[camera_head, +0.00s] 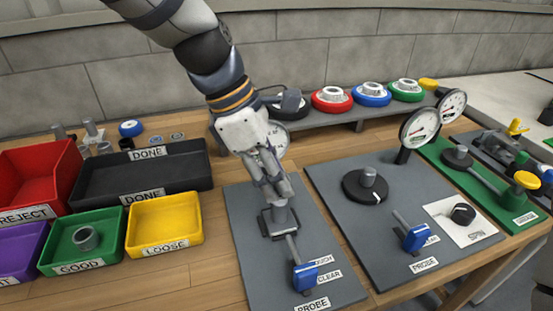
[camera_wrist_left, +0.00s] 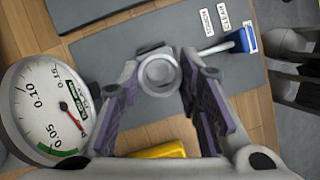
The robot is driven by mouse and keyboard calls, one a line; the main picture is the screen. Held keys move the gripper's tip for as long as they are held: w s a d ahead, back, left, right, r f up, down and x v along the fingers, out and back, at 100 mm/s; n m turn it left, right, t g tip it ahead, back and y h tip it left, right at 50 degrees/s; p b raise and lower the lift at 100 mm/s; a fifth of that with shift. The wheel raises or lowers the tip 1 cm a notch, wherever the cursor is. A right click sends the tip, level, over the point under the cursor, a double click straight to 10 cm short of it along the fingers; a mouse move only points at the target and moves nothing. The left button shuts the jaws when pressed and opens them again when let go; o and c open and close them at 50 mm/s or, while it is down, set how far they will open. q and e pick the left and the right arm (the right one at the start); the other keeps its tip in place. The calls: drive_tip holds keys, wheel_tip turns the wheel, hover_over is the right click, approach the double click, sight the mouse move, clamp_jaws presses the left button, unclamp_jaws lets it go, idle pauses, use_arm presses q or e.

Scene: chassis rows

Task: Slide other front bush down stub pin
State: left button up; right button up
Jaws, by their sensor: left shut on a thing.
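My left gripper (camera_head: 274,192) points down over the left grey probe board (camera_head: 240,230). Its fingers are shut on a grey metal bush, whose round top and bore show between the fingertips in the left wrist view (camera_wrist_left: 159,72). In the head view the bush (camera_head: 281,214) is upright, right above or at a dark square base (camera_head: 268,229) on the board. The stub pin cannot be told apart from the bush there, so how far the bush is down it is unclear. Another grey bush (camera_head: 86,238) lies in the green GOOD tray (camera_head: 62,268). My right gripper is not in view.
A blue-handled probe lever (camera_head: 304,277) stands in front of the base. A dial gauge (camera_wrist_left: 48,108) is close to my left gripper. A second probe board (camera_head: 340,200) with a black disc (camera_head: 362,188) is at right. Yellow LOOSE (camera_head: 165,222) and black DONE (camera_head: 100,182) trays are at left.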

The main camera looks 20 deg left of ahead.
use_arm(q)
drive_tip(key=shift+w+f, duration=0.15)
drive_tip(key=shift+f, duration=0.3)
drive_tip(key=shift+w+d+f, duration=0.1)
drive_tip(key=shift+f, duration=0.15)
drive_tip(key=shift+f, duration=0.9)
idle(1.1)
drive_tip(key=shift+f, duration=0.8)
drive_tip(key=o, duration=1.3)
drive_tip(key=shift+r, duration=0.1)
drive_tip(key=v, duration=1.2)
